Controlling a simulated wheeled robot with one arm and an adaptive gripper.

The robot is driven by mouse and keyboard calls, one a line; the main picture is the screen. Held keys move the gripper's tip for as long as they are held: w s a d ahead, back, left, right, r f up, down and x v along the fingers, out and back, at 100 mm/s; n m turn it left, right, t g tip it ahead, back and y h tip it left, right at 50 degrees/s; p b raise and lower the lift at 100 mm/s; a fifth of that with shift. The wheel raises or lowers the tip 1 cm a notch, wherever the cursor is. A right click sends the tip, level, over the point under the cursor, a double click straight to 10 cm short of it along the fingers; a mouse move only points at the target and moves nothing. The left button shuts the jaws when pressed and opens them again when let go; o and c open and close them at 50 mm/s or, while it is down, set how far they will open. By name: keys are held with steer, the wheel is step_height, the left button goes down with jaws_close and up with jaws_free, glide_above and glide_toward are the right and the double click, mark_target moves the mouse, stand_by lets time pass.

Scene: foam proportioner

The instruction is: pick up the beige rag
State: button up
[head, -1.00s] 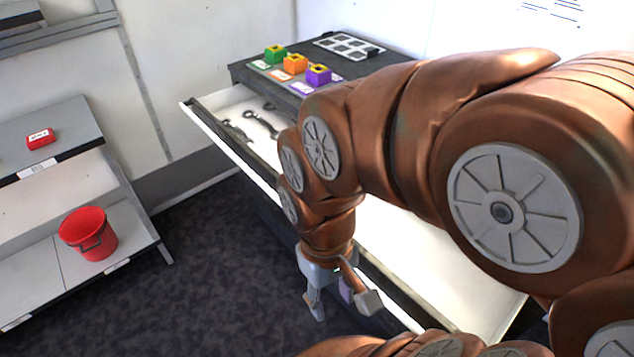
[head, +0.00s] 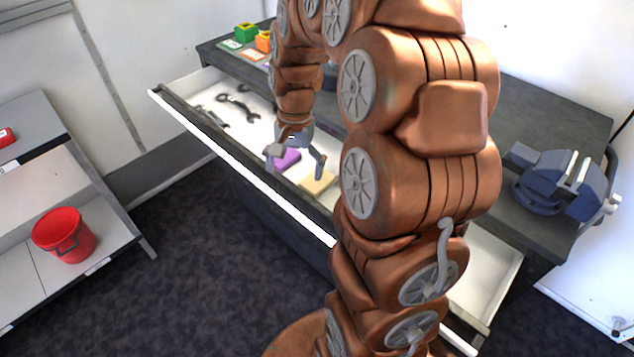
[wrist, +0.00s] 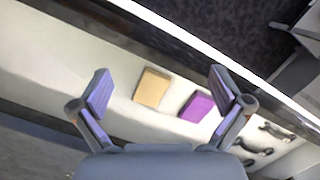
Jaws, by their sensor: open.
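The beige rag (head: 317,181) is a flat, folded square lying in the open white drawer, partly hidden by my gripper and arm in the head view. In the wrist view the beige rag (wrist: 151,88) lies between and beyond my fingers, nearer the left one. A purple folded rag (head: 285,160) lies beside it; in the wrist view the purple rag (wrist: 196,106) is close to the right finger. My gripper (head: 296,171) is open and empty above the drawer. Its spread fingers also show in the wrist view (wrist: 161,92).
The drawer's front wall (head: 240,166) runs close to my gripper. Several wrenches (head: 238,107) lie at the drawer's left end. A blue vise (head: 557,181) stands on the bench top. A red bucket (head: 63,235) stands on the left shelf.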

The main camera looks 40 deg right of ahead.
steer(key=w+d+f+m, duration=0.1)
steer(key=d+f, duration=0.1)
steer(key=d, duration=0.2)
steer(key=w+d+f+m, duration=0.2)
steer(key=d, duration=0.2)
steer(key=w+d+f+m, duration=0.2)
steer(key=d, duration=0.2)
steer(key=shift+w+f, duration=0.1)
steer(key=shift+f, duration=0.3)
steer(key=shift+w+a+f+p, duration=0.15)
steer(key=shift+f+p, duration=0.25)
steer(key=shift+f, duration=0.85)
steer(key=shift+s+a+f+p, duration=0.1)
steer(key=shift+a+f+p, duration=0.25)
steer(key=shift+f, duration=0.95)
steer(key=shift+w+a+f+p, duration=0.1)
steer(key=shift+f+p, duration=0.4)
steer(key=shift+f, duration=0.75)
steer(key=c, duration=1.2)
steer(key=shift+r, duration=0.2)
step_height(320, 180, up, 10)
steer(key=b, duration=0.2)
steer(key=shift+f+b, duration=0.15)
steer(key=shift+b, duration=0.2)
